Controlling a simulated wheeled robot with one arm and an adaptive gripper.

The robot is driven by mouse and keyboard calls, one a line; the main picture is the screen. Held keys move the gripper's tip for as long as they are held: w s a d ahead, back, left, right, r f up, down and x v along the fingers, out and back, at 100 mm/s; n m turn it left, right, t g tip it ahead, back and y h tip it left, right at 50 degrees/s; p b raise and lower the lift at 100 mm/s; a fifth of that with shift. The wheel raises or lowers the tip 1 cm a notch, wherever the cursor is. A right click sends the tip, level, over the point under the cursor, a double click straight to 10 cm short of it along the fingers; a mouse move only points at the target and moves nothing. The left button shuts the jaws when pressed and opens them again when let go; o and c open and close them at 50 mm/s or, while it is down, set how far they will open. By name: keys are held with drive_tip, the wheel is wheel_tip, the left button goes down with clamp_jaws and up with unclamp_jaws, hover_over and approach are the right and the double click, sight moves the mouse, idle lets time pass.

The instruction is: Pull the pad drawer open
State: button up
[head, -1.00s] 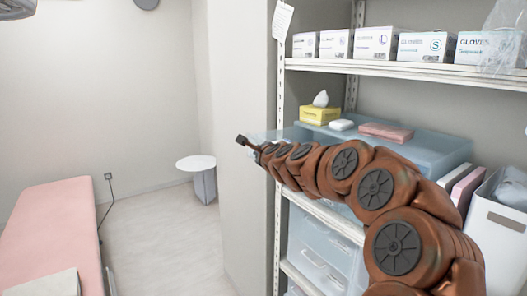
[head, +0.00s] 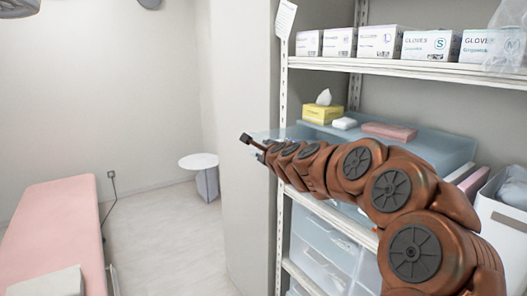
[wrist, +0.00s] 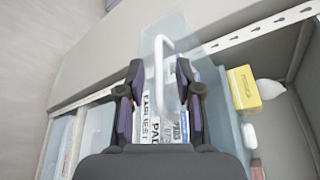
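The translucent blue pad drawer (head: 262,134) juts out past the shelf's front edge in the head view. In the wrist view its clear front part (wrist: 150,28) shows beyond my fingers, with labels inside or behind it; one reads partly "PAD". A white bar handle (wrist: 159,75) lies between my fingers. My gripper (wrist: 162,100) has its two dark fingers apart, one on each side of the handle, with visible gaps. In the head view my gripper (head: 247,139) is small and dark at the drawer's projecting end; the handle cannot be made out there.
A yellow tissue box (head: 322,114), a white packet (head: 344,123) and a pink packet (head: 389,131) lie on top of the drawer unit. Glove boxes (head: 380,41) line the shelf above. A shelf post (head: 283,90) stands close to my arm.

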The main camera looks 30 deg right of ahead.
drive_tip(key=v, duration=1)
drive_tip(key=shift+s, duration=0.25)
drive_tip(key=shift+r, duration=0.1)
drive_tip(key=s+a+f+n+g+y, duration=0.1)
drive_tip(key=s+a+f+n+y, duration=0.2)
drive_tip(key=a, duration=0.4)
drive_tip(key=s+a+f+n+g+y, duration=0.1)
drive_tip(key=a+f+n+y, duration=0.1)
drive_tip(key=a+n, duration=0.4)
drive_tip(key=s+a+f+n+g+y, duration=0.2)
drive_tip(key=s+a+f+n+g, duration=0.3)
drive_tip(key=s+a+f+n, duration=0.3)
drive_tip(key=s+d+f+n+g+h, duration=0.1)
drive_tip(key=s+f+n+g, duration=0.2)
drive_tip(key=s, duration=0.7)
drive_tip(key=s+d+f+n+g+h, duration=0.1)
drive_tip(key=s+f+n+g, duration=0.2)
drive_tip(key=s, duration=0.7)
drive_tip(key=s+d+f+n+g+h, duration=0.2)
drive_tip(key=s+f+n+g, duration=0.1)
drive_tip(key=s, duration=0.6)
wheel_tip(320, 180, down, 2)
drive_tip(key=shift+s+f+n+g, duration=0.1)
drive_tip(key=shift+s+n+g, duration=0.25)
drive_tip(key=shift+g, duration=0.25)
drive_tip(key=shift+d, duration=0.15)
